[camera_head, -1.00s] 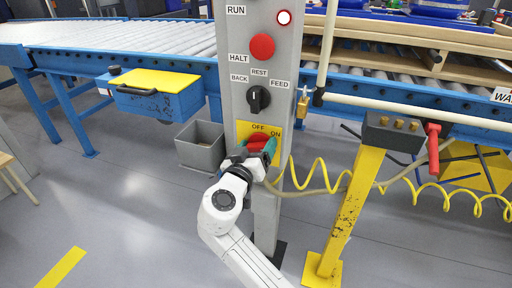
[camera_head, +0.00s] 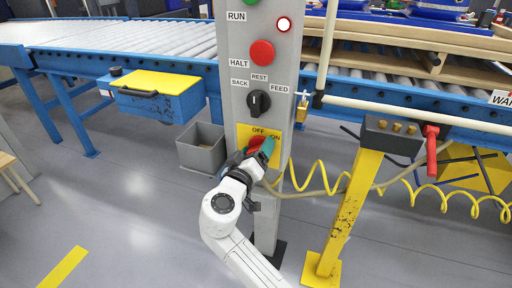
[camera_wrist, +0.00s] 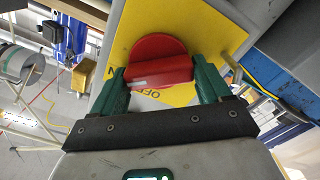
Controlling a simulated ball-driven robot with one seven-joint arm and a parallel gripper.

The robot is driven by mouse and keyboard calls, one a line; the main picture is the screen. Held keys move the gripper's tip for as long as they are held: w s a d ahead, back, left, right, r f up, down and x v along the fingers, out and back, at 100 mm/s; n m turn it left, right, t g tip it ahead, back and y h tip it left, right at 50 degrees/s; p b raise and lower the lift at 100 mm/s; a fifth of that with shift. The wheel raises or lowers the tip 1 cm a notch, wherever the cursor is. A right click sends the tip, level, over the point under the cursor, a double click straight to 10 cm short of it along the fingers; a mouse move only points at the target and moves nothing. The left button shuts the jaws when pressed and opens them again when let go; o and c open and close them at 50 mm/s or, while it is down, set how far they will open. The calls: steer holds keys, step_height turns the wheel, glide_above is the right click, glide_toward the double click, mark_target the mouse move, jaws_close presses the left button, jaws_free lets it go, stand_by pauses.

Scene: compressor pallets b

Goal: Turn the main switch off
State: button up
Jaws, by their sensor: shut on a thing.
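The main switch is a red rotary knob (camera_wrist: 160,62) on a yellow plate (camera_wrist: 188,30) marked OFF and ON. In the head view the red knob (camera_head: 256,142) sits low on the grey control post, mostly covered by my gripper. My gripper (camera_wrist: 161,74) has green fingers, one on each side of the knob's raised red bar, and is shut on it. In the wrist view the bar lies across between the fingers, with part of the OFF lettering below it. In the head view my gripper (camera_head: 254,150) is tilted. I cannot tell which mark the bar points to.
The grey post (camera_head: 238,70) also carries a black selector (camera_head: 258,101), a red HALT button (camera_head: 262,53) and a lit lamp (camera_head: 284,24). A yellow stand (camera_head: 350,210) with a red lever and coiled yellow hose is on the right. A grey bin (camera_head: 202,148) stands left.

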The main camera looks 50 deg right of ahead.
steer(key=n+p, duration=0.2)
steer(key=n, duration=0.1)
steer(key=n+p, duration=0.1)
steer(key=n, duration=0.2)
steer(key=shift+w+a+p, duration=0.1)
steer(key=shift+w+p, duration=0.1)
steer(key=shift+p, duration=0.2)
steer(key=shift+f+n+p, duration=0.2)
steer(key=shift+n+p, duration=1)
steer(key=shift+n, duration=0.9)
steer(key=o, duration=1)
steer(key=shift+c, duration=0.2)
steer(key=shift+f, duration=0.1)
steer(key=v, duration=1)
steer(key=shift+a, duration=0.35)
steer(key=shift+s, duration=0.15)
